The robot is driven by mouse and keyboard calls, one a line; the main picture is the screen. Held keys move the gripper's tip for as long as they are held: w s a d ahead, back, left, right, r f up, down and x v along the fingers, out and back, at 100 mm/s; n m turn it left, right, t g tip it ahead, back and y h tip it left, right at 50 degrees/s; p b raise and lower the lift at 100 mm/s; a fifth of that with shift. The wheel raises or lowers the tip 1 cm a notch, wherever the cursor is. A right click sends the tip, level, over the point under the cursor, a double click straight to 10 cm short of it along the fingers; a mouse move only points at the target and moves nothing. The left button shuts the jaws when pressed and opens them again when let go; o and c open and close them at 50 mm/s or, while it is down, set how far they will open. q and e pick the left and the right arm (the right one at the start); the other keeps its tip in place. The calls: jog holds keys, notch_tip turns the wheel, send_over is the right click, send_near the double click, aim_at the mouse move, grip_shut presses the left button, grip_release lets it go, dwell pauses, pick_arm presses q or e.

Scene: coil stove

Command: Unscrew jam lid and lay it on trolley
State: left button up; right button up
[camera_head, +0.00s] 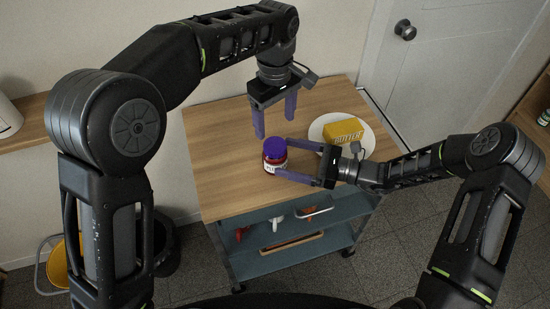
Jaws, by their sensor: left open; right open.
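The jam jar (275,163) stands upright on the wooden top of the trolley (218,150), near its middle. My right gripper (282,157) is open and comes in from the right at jar height. Its fingertips reach the jar's right side; I cannot tell if they touch it.
A yellow butter pack (343,131) sits on a white plate (369,143) at the right of the trolley top. The left and front-left of the top are bare. The blue lower shelf (262,265) holds several tools.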

aim_at(274, 154)
jog(key=shift+x, duration=2.35)
grip_shut()
